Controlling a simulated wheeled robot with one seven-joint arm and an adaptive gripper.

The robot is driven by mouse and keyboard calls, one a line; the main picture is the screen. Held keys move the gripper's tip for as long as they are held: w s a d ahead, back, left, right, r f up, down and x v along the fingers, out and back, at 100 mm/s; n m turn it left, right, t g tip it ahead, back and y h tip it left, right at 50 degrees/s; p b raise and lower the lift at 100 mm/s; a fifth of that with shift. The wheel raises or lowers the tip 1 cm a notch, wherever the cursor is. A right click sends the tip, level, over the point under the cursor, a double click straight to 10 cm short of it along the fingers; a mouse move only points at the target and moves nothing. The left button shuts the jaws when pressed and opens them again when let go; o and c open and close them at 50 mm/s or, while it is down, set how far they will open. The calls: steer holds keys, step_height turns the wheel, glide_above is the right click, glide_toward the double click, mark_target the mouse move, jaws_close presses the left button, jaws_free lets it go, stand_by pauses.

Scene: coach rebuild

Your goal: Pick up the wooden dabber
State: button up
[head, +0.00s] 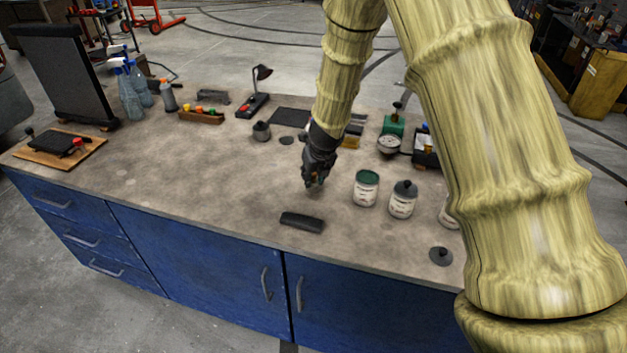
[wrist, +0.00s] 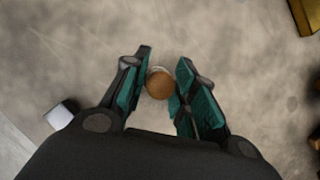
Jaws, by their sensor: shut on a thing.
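In the wrist view a round brown wooden piece (wrist: 159,84), taken to be the wooden dabber, sits between the two fingers of my gripper (wrist: 160,90). I see it end-on as a disc with a pale rim beneath, so its length is hidden. The fingers close on it from both sides. In the head view my gripper (head: 313,184) points down over the middle of the bench, and the dabber is mostly hidden by the fingers there. I cannot tell whether the dabber touches the bench.
The grey bench top (head: 215,180) is clear left of my gripper. A black block (head: 302,222) lies near the front edge. A green-topped can (head: 366,189) and a dark-topped can (head: 403,200) stand to the right. A wooden rack (head: 201,117) and a small lamp (head: 262,75) are behind.

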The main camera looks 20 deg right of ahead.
steer(key=shift+r, duration=0.6)
steer(key=s+b, duration=0.2)
steer(key=s, duration=0.3)
steer(key=s+a+r+b, duration=0.1)
steer(key=s+b, duration=0.1)
steer(key=s, duration=0.3)
steer(key=s+b, duration=0.2)
steer(key=s, duration=0.4)
steer(key=shift+a+r, duration=0.15)
steer(key=shift+r, duration=0.05)
steer(key=shift+o, duration=1)
steer(key=shift+c, duration=0.9)
